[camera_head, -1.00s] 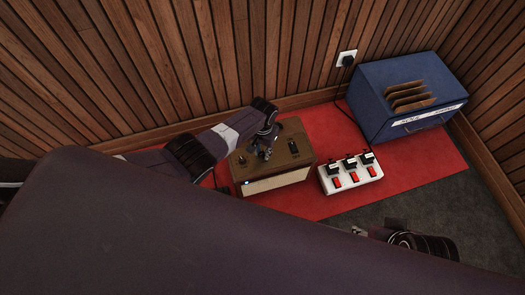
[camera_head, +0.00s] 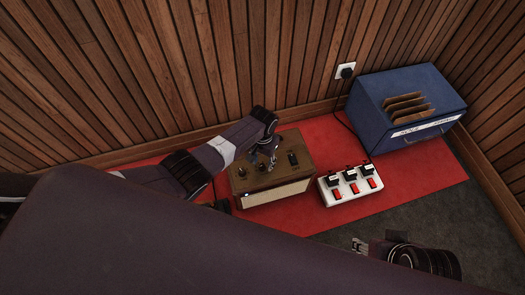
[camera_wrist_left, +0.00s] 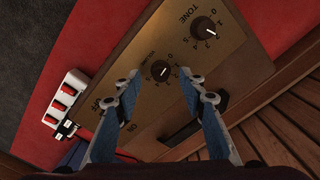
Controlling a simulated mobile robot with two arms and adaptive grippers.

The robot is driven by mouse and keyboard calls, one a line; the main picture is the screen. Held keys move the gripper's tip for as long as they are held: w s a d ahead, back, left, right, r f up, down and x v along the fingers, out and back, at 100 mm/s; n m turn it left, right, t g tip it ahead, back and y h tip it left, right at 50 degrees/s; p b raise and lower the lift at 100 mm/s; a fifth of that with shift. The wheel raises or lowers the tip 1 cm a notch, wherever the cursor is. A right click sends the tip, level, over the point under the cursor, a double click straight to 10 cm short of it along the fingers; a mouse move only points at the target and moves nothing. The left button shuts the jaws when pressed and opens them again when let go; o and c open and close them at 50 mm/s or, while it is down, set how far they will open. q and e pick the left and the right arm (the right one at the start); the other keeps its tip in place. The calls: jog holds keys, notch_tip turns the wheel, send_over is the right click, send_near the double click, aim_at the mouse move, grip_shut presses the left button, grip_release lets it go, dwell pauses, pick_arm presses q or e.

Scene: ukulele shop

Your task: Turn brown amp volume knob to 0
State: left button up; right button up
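The brown amp (camera_head: 285,192) stands on a red mat, its control panel facing up. In the left wrist view the amp's metal panel (camera_wrist_left: 228,60) shows a dark volume knob (camera_wrist_left: 160,70) with a white pointer line and a TONE knob (camera_wrist_left: 205,29) beyond it. A dark ON/OFF switch (camera_wrist_left: 180,133) is on the near side. My left gripper (camera_head: 264,164) is over the amp top. Its blue fingers (camera_wrist_left: 159,77) are apart, one on each side of the volume knob; I cannot tell whether they touch it. My right gripper (camera_head: 361,246) is low at the right, away from the amp; its fingers are too small to read.
A white pedal board (camera_head: 350,186) with red switches lies right of the amp; it also shows in the left wrist view (camera_wrist_left: 66,98). A blue box (camera_head: 410,105) with brown dividers stands farther right. Wood-slat walls rise behind. The red mat (camera_head: 425,180) has free room at the right.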

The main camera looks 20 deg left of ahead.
aim_at(263, 166)
pick_arm(q)
notch_tip(263, 166, up, 10)
jog(key=shift+r, duration=0.15)
dwell(0.3)
dwell(0.4)
